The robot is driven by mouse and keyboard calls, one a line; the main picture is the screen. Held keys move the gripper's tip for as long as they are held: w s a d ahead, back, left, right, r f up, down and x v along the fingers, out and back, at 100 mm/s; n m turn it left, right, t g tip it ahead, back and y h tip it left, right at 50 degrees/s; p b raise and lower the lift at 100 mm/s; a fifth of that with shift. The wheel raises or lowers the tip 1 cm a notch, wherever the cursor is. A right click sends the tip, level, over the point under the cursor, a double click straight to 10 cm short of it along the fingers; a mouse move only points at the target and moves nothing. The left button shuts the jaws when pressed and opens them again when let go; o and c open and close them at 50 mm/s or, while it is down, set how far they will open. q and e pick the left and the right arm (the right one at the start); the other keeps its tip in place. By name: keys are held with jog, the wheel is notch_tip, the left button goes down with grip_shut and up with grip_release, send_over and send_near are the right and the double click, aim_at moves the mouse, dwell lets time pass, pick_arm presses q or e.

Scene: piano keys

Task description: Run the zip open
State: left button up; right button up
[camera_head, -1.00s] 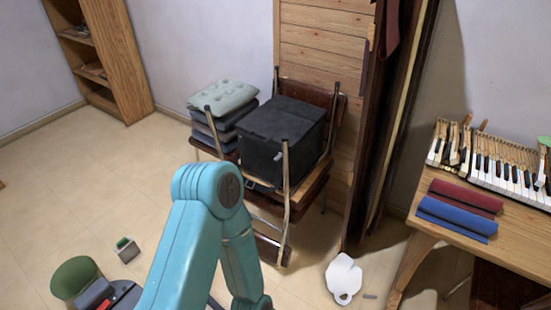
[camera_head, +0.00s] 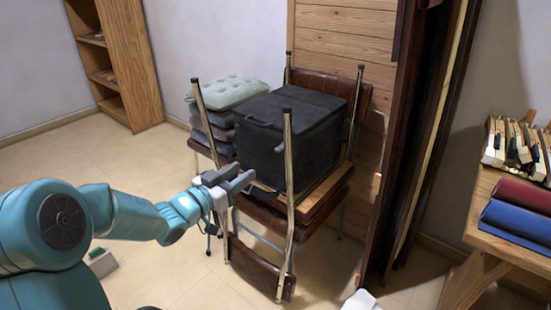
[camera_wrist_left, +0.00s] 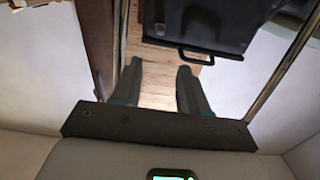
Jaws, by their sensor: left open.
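A black box-shaped bag (camera_head: 290,142) sits on the stacked chairs in the head view. In the left wrist view the dark bag (camera_wrist_left: 200,22) shows at the top, with a dark handle bar (camera_wrist_left: 181,54) along its near edge. My left gripper (camera_head: 246,177) is open and empty, in front of the bag's left side and apart from it in the wrist view. Its two fingers (camera_wrist_left: 160,75) point toward the bag. I cannot make out the zip or its pull in either view. My right gripper is not in view.
Upturned chairs (camera_head: 287,200) have metal legs standing up around the bag. Grey cushions (camera_head: 220,110) are stacked to its left. A wooden bookshelf (camera_head: 118,60) stands at the back left. A table with piano keys (camera_head: 525,148) and rolled cloths (camera_head: 522,215) is at the right.

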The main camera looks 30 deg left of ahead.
aim_at(276, 149)
pick_arm(q)
jog(key=w, duration=0.4)
jog(key=w+b, duration=0.1)
jog(key=w, duration=0.4)
jog(key=w+d+b, duration=0.1)
jog(key=w, duration=0.4)
jog(key=shift+w+d, duration=0.1)
jog(key=shift+w, duration=0.15)
jog(key=shift+f, duration=0.1)
grip_shut()
